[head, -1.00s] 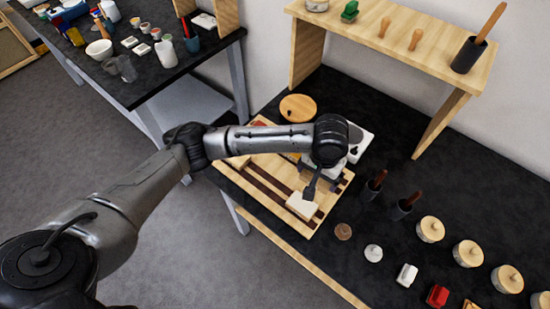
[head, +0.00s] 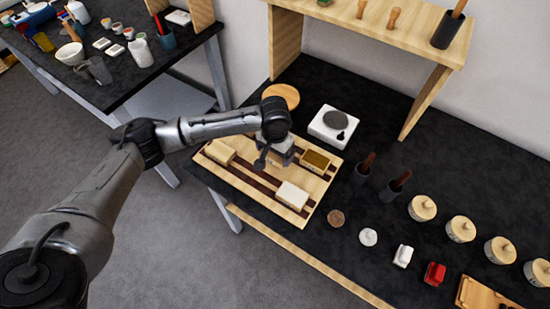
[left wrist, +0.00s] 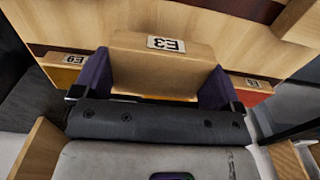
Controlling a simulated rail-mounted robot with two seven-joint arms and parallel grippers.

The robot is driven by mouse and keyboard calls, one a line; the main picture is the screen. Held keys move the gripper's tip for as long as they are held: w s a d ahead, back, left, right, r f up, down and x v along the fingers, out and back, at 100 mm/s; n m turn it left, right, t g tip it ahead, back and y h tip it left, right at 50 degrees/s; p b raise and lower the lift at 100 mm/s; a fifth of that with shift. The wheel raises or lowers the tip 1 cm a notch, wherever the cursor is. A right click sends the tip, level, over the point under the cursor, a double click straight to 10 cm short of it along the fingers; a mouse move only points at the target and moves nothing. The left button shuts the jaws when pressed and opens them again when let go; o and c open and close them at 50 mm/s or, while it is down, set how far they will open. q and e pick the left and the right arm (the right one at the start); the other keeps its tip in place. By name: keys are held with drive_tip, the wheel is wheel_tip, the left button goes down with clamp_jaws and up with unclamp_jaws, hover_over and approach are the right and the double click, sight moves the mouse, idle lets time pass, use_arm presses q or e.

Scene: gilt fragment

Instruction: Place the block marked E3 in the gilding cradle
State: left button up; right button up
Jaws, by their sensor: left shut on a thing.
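The pale wooden block marked E3 (left wrist: 163,68) sits between the purple finger pads of my left gripper (left wrist: 154,82), with its label facing the camera. In the head view my left gripper (head: 281,157) is shut over the back middle of a wooden board with dark strips (head: 259,183), and it hides most of the block. The board carries a cream block (head: 220,151) at the left, a whitish block (head: 292,195) at the front and a gold-topped block (head: 316,160) at the right. I cannot tell which part is the gilding cradle. My right gripper is not in view.
A white device with a grey disc (head: 334,124) stands behind the board, beside a round wooden lid (head: 281,96). Dark holders (head: 391,190) and lidded pots (head: 422,208) stand to the right. A wooden shelf (head: 410,32) spans the back.

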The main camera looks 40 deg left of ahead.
sight(275, 159)
use_arm(q)
wheel_tip(275, 159, down, 4)
drive_tip(key=shift+r+b, duration=0.1)
drive_tip(key=shift+b, duration=0.35)
drive_tip(key=o, duration=0.6)
